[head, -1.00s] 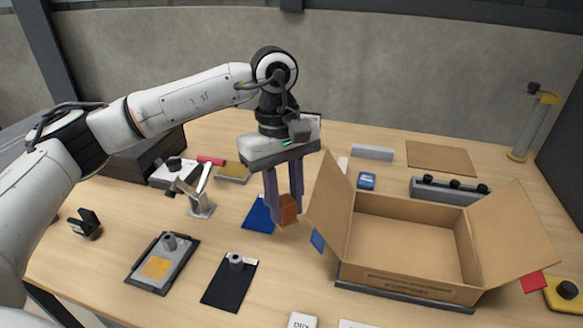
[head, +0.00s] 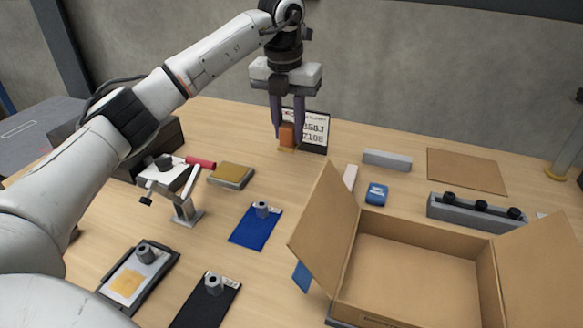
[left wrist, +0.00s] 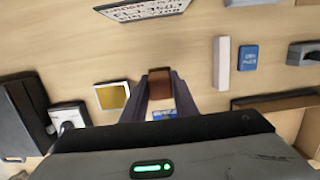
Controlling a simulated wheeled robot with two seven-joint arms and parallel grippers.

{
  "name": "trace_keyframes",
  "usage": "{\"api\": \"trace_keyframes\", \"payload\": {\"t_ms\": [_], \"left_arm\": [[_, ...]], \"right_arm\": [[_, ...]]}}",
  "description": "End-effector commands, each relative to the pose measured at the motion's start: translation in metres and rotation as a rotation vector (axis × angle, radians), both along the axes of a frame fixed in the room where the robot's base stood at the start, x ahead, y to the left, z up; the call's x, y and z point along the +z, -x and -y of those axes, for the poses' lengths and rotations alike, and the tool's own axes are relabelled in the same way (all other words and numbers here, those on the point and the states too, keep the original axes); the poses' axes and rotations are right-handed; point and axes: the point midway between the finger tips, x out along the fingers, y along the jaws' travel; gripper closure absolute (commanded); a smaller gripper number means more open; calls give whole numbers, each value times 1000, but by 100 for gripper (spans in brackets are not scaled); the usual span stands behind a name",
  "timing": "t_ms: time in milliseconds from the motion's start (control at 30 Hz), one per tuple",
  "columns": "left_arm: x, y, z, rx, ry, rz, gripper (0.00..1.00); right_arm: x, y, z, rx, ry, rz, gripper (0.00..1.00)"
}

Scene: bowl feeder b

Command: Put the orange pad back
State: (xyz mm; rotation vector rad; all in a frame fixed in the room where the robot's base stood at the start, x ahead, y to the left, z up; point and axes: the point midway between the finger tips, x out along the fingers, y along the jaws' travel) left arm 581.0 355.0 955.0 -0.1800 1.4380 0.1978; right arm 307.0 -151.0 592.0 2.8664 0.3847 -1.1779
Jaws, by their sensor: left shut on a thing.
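The orange pad (head: 287,135) is a small orange-brown block with a paler bottom edge. My left gripper (head: 280,128) is shut on it, with the fingers pointing down at the back of the table, just in front of a white-and-black printed card (head: 312,132). In the left wrist view, the pad (left wrist: 159,84) sits between the tips of the left gripper (left wrist: 160,88). I cannot tell whether its bottom touches the table. My right gripper is not in view.
An open cardboard box (head: 410,270) fills the front right. A blue plate with a grey knob (head: 256,226), a yellow-topped grey block (head: 231,175) and a metal stand (head: 187,205) lie nearer me. A blue box (head: 377,194) and a grey bar (head: 387,160) are to the right.

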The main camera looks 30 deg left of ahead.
Motion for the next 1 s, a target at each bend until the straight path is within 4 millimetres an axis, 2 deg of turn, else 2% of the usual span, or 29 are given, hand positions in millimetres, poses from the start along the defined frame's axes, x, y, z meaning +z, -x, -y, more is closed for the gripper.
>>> {"api": "trace_keyframes", "payload": {"t_ms": [33, 133, 367, 600, 967, 1000], "left_arm": [[-13, 1, -1, -1, -1, -5, 100], [-31, 1, 0, -2, 0, -4, 100], [-50, 1, 0, -4, 0, -2, 100], [-81, 1, 0, -5, 0, -3, 100], [-85, 1, 0, -5, 0, -1, 100], [-85, 1, 0, -5, 1, -1, 71]], "right_arm": [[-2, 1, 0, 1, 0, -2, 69], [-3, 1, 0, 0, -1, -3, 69], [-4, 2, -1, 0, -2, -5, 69], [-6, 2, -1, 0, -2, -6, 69], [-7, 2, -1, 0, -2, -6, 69], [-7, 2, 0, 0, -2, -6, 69]]}}
